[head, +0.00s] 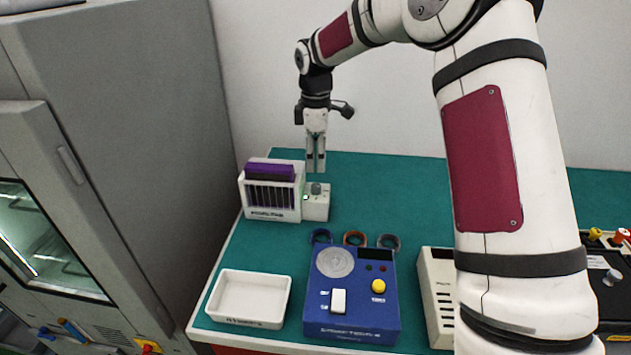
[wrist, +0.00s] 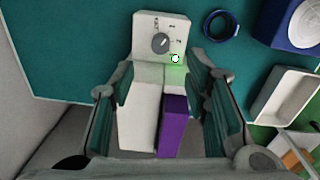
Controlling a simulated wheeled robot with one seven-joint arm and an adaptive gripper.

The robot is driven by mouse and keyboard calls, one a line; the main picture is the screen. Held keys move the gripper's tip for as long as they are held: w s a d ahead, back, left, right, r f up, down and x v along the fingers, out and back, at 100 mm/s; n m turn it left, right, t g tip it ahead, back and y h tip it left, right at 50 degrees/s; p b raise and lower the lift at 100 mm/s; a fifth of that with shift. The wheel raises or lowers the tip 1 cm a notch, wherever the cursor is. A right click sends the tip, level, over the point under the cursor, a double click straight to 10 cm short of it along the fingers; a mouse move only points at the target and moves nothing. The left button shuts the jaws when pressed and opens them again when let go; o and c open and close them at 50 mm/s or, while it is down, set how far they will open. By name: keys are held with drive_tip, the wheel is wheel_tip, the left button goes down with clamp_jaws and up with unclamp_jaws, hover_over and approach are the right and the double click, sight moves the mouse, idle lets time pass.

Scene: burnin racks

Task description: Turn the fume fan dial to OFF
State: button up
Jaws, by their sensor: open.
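The fume fan dial (wrist: 160,42) is a grey round knob on a small white box (wrist: 140,22) with markings around it. Its pointer seems to aim to the upper right in the wrist view, but the labels are too small to read. A green light glows beside the dial. In the head view the dial (head: 316,188) sits on the box at the right side of the white fume unit (head: 272,213) with a purple top. My gripper (head: 316,168) points down above the dial, open and empty. In the wrist view its fingers (wrist: 162,95) spread either side of the unit.
A blue device (head: 350,318) with a white switch and yellow button stands in front, with several coloured rings behind it. A white tray (head: 248,322) is at the front left. A grey cabinet stands left.

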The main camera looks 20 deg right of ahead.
sight(316, 186)
wheel_tip(316, 186, down, 9)
drive_tip(key=shift+w+r+p, duration=0.1)
drive_tip(key=shift+p, duration=0.3)
drive_tip(key=shift+c, duration=0.4)
clamp_jaws()
